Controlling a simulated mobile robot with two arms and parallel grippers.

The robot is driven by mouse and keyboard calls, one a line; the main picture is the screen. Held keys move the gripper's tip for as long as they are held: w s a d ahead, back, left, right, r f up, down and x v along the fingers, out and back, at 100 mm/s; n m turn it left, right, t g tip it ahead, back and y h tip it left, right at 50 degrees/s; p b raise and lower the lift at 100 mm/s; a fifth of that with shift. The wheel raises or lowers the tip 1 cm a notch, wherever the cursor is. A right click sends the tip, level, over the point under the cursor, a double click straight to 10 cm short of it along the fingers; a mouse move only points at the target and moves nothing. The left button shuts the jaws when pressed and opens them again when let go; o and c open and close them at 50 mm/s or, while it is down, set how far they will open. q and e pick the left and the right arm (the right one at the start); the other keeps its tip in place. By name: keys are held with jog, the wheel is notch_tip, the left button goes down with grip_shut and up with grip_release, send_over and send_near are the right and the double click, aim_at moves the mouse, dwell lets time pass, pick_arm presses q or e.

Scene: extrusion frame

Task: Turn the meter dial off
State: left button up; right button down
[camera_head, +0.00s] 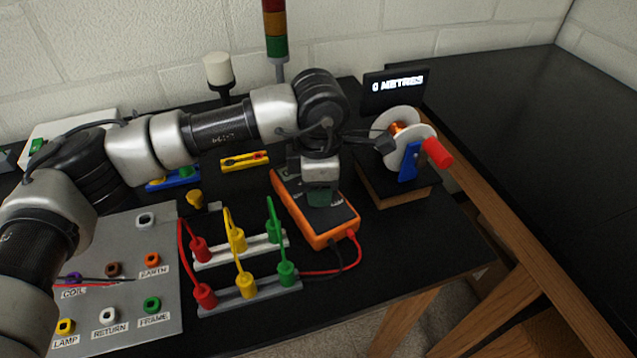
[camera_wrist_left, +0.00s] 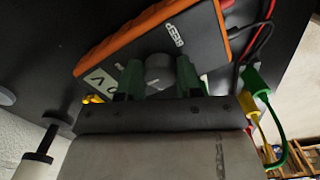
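The meter (camera_head: 289,202) is an orange-cased instrument with a dark face, lying on the black bench; it also shows in the left wrist view (camera_wrist_left: 120,40). Its grey round dial (camera_wrist_left: 159,70) sits between the two green fingertips of my left gripper (camera_wrist_left: 160,78). The fingers stand one on each side of the dial, very near it; I cannot tell whether they press on it. In the head view my left gripper (camera_head: 322,195) is over the meter's face and hides the dial. The dial's pointer setting is not readable. My right gripper is not in view.
Red and black leads (camera_head: 345,250) leave the meter's near end. Terminal bars with red, yellow and green plugs (camera_head: 240,285) stand just left. A coil winder with red handle (camera_head: 437,153) stands right, before a display reading "0 METRES" (camera_head: 397,88). A socket panel (camera_head: 130,290) lies left.

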pick_arm(q)
jog(key=o, duration=0.4)
notch_tip(320, 180, up, 11)
jog(key=shift+f+b, duration=0.1)
jog(key=shift+b, duration=0.5)
